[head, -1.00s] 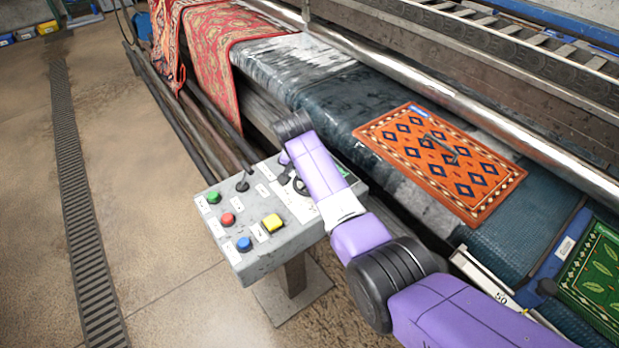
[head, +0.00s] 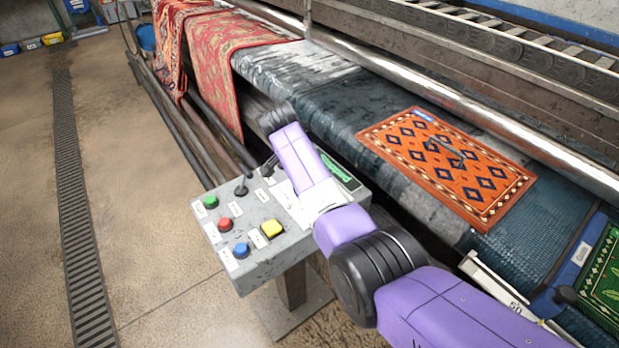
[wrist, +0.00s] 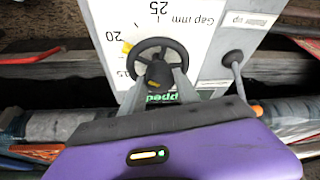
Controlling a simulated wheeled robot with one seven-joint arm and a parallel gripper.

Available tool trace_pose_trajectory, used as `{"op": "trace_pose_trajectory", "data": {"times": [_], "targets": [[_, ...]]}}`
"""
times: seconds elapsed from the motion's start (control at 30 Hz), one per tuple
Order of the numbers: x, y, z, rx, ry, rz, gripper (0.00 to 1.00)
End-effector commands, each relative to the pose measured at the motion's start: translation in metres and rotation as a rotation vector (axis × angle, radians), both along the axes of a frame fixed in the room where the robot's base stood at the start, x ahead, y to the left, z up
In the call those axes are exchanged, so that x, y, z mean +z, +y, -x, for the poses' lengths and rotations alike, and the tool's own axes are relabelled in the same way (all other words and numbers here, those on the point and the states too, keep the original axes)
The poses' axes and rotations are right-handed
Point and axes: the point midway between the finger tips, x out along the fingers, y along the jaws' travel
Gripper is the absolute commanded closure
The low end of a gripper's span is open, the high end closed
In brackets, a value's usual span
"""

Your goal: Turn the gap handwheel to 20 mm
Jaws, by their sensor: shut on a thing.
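The gap handwheel (wrist: 162,47) is a black spoked wheel on the pale panel in the wrist view. The printed dial beside it reads "Gap mm", with 25 at the top, 20 at upper left and 15 at left. A yellow pointer mark (wrist: 127,46) sits at the wheel's left edge, close to the 20 and slightly on its 15 side. My gripper (wrist: 158,78) is shut on the handwheel, its two grey fingers around a dark knob at the wheel's near side. In the head view my arm covers the handwheel.
The control box (head: 262,262) carries green (head: 210,202), red (head: 225,224), blue (head: 242,250) and yellow (head: 271,229) buttons. A lever marked "Roller up" (wrist: 235,72) stands close right of my gripper. An orange rug (head: 445,165) lies on the machine bed; floor at left is clear.

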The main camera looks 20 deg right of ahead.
Motion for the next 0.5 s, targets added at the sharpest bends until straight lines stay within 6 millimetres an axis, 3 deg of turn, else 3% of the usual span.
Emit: {"op": "trace_pose_trajectory", "data": {"times": [0.13,0.17,0.27,0.5], "targets": [[-0.0005,0.0003,0.0002,0.001,0.001,-0.001,1.00],[-0.0005,0.0004,0.0002,0.001,0.001,-0.001,0.61],[-0.0005,0.0003,0.0002,0.001,0.001,-0.001,0.41],[-0.0003,0.0002,0.0001,0.001,0.001,-0.001,0.41]]}}
